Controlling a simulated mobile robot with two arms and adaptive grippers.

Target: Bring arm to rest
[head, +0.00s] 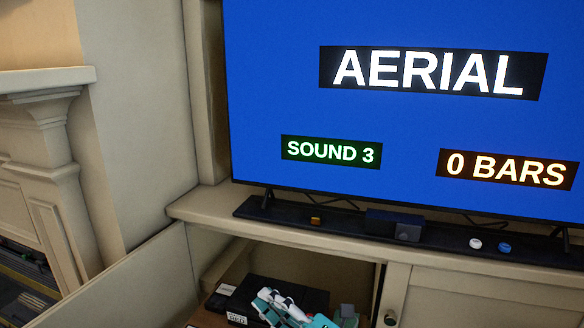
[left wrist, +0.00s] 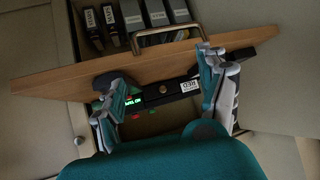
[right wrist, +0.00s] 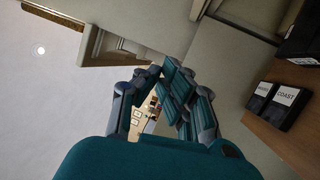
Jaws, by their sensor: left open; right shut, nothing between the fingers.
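In the left wrist view my left gripper (left wrist: 160,92) is open. Its fingers are spread over a wooden drawer front (left wrist: 160,66) and a black box (left wrist: 180,102) with a green display; I cannot tell whether they touch.
A large screen (head: 400,120) reads AERIAL, SOUND 3 and 0 BARS above a cabinet (head: 200,206) with an open bay. A fireplace surround (head: 45,170) stands left. Dark cases (left wrist: 130,20) lie behind the drawer front. Labelled black cases (right wrist: 282,103) sit on a wooden surface.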

